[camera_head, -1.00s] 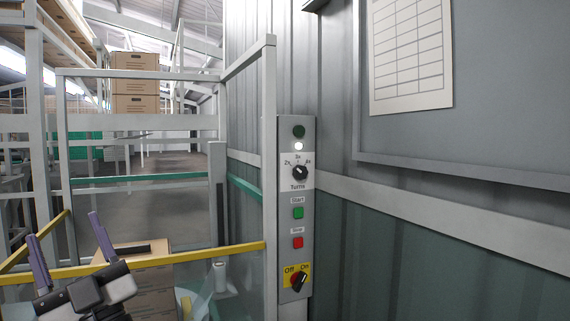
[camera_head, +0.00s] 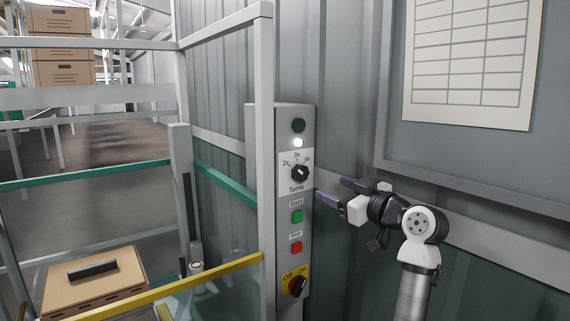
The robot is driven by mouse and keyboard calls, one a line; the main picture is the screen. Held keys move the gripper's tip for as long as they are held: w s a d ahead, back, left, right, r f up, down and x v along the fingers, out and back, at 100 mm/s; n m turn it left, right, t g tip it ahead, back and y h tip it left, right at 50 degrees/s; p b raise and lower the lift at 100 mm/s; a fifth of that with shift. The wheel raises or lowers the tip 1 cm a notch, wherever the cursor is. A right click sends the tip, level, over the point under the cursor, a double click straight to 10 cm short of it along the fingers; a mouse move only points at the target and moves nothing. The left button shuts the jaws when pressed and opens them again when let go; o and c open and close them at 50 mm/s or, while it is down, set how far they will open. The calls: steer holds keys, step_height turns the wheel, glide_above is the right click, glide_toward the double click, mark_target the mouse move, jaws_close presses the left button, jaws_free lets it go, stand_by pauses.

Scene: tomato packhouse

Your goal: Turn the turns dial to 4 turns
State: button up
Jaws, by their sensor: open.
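The turns dial (camera_head: 300,173) is a black knob on a white plate marked 2x, 3x and 4x, with "Turns" printed below. It sits high on a narrow grey control panel (camera_head: 311,222). Which mark its pointer faces is too small to tell surely. My gripper (camera_head: 329,187) is open and empty, just right of the panel and slightly below the dial's height. Its two purple fingers point left towards the panel and appear apart from the dial.
Below the dial are a green start button (camera_head: 297,217), a red button (camera_head: 297,248) and an Off/On switch (camera_head: 298,286). A lit white lamp (camera_head: 298,142) is above. A grey fence post (camera_head: 264,160) stands close left of the panel. A yellow rail (camera_head: 190,283) crosses at lower left.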

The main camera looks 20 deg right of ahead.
mark_target(303, 174)
steer(key=p+x, duration=0.2)
steer(key=x, duration=0.1)
steer(key=p+x, duration=0.1)
steer(key=x, duration=0.3)
steer(key=p+x, duration=0.2)
steer(key=x, duration=0.2)
steer(key=shift+w+d+r+p, duration=0.25)
steer(key=shift+w+d+p, duration=0.05)
steer(key=shift+w+a+f, duration=0.2)
steer(key=shift+w+a, duration=0.05)
steer(key=shift+w, duration=0.45)
steer(key=shift+c, duration=0.3)
steer(key=c, duration=0.9)
